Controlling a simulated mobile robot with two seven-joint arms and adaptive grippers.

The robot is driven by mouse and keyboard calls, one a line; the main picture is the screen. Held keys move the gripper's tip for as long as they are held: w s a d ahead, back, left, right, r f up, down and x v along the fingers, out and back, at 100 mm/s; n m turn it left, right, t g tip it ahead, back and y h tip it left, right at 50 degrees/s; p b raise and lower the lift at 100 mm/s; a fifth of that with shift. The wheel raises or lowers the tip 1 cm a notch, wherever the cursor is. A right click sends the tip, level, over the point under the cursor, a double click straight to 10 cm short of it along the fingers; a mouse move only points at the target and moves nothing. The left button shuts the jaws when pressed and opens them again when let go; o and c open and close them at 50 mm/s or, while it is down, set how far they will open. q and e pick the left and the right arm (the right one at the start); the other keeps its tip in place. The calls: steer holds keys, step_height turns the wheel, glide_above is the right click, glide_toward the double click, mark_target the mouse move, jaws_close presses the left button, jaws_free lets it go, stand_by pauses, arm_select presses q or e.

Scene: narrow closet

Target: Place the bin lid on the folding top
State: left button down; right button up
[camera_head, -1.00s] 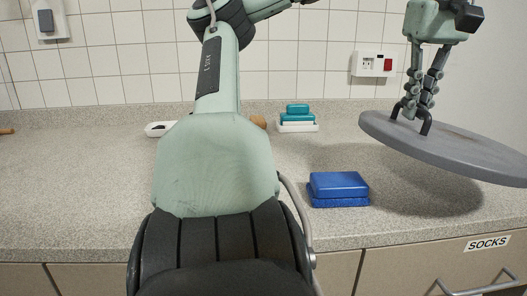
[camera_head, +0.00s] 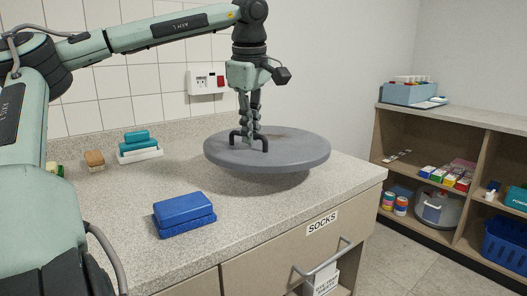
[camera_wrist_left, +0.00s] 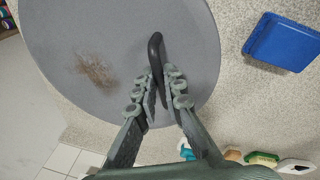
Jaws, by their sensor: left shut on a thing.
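The bin lid (camera_head: 300,150) is a round grey disc with a dark stain and a black handle. My left gripper (camera_head: 249,138) is above it and shut on its handle. The lid is roughly level over the right part of the speckled counter, which I take as the folding top (camera_head: 115,205). A shadow lies close beneath the lid; I cannot tell whether it touches. In the left wrist view the lid (camera_wrist_left: 110,35) fills the upper left, with the handle between the fingers. My right gripper is not in view.
A blue box (camera_head: 184,213) is on the counter in front of the lid. A teal and white stack (camera_head: 138,148) and a brown brush (camera_head: 94,160) stand near the back wall. The counter's left middle is clear. Shelves (camera_head: 480,125) with goods stand at the right.

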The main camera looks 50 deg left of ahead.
mark_target(267, 154)
arm_select(q)
steer(key=w+f, duration=0.1)
steer(key=w, duration=0.1)
steer(key=w+d+f, duration=0.1)
steer(key=w, duration=0.1)
steer(key=shift+f, duration=0.2)
steer(key=shift+s+d+p+x, duration=0.15)
steer(key=shift+p+x, duration=0.05)
steer(key=shift+x, duration=0.8)
steer(key=shift+s+d+p+x, duration=0.1)
steer(key=shift+d+p+x, duration=0.1)
steer(key=shift+x, duration=0.75)
steer(key=c, duration=1.6)
jaws_free()
steer(key=shift+s+f, duration=0.1)
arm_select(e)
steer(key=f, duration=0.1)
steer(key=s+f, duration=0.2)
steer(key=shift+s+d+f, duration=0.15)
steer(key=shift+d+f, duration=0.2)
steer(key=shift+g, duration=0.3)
arm_select(q)
steer(key=v, duration=1.1)
steer(key=shift+d+r, duration=0.1)
steer(key=shift+r, duration=0.4)
steer(key=shift+s, duration=0.1)
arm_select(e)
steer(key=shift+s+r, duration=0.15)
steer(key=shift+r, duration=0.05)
